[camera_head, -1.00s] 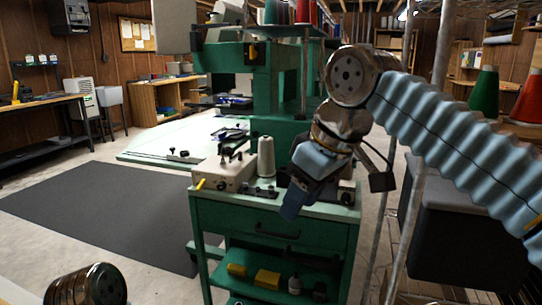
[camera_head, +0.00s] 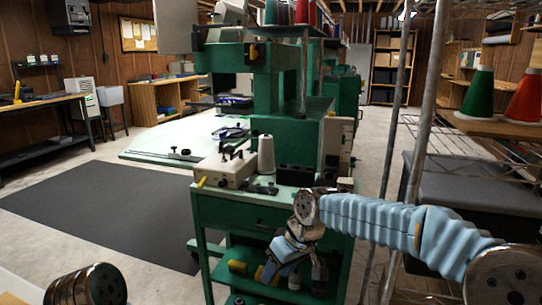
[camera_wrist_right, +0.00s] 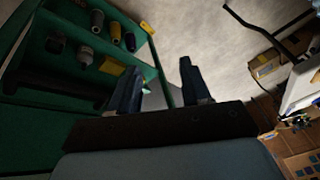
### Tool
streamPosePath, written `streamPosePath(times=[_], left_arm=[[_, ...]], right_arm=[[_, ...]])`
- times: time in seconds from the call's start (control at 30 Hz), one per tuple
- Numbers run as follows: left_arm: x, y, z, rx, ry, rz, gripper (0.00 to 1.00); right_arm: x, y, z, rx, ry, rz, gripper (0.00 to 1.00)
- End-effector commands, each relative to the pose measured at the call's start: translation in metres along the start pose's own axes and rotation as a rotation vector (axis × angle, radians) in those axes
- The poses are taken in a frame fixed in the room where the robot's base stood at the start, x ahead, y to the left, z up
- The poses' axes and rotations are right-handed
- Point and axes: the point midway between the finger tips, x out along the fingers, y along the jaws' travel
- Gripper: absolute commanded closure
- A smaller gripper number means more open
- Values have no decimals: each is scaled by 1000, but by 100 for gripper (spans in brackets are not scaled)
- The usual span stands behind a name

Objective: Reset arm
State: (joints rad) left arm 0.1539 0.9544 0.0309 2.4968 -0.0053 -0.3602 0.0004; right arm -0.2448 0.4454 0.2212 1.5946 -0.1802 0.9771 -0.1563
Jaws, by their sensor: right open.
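My right arm reaches in from the right in the head view, its blue ribbed sleeve ending in a metal wrist. My right gripper (camera_head: 294,272) hangs low in front of the green cart's (camera_head: 276,214) lower shelves, pointing downward. In the right wrist view its two dark fingers (camera_wrist_right: 158,88) stand apart with nothing between them, so it is open and empty. Of my left arm only a metal joint (camera_head: 88,287) shows at the bottom left of the head view. The left gripper is not in view.
On the cart top are a cream box (camera_head: 226,174) and a white thread cone (camera_head: 266,155). Spools and bottles stand on its shelf, with a yellow box (camera_wrist_right: 112,67). A metal pole (camera_head: 421,115) and a grey bin (camera_head: 450,205) stand right. The dark floor mat (camera_head: 105,205) is clear.

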Motion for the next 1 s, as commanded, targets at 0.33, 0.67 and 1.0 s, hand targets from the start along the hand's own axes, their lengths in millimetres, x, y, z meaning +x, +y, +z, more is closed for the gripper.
streamPosePath(times=[0.33, 0.67, 1.0], left_arm=[[0, 0, 0, 0, 0, 0, 100], [0, 0, 0, 0, 0, 0, 100], [0, 0, 0, 0, 0, 0, 100]], right_arm=[[240, 36, 181, 460, -61, -90, 53], [294, 3, 338, 797, -96, -46, 53], [294, 0, 348, 821, -93, -36, 53]])
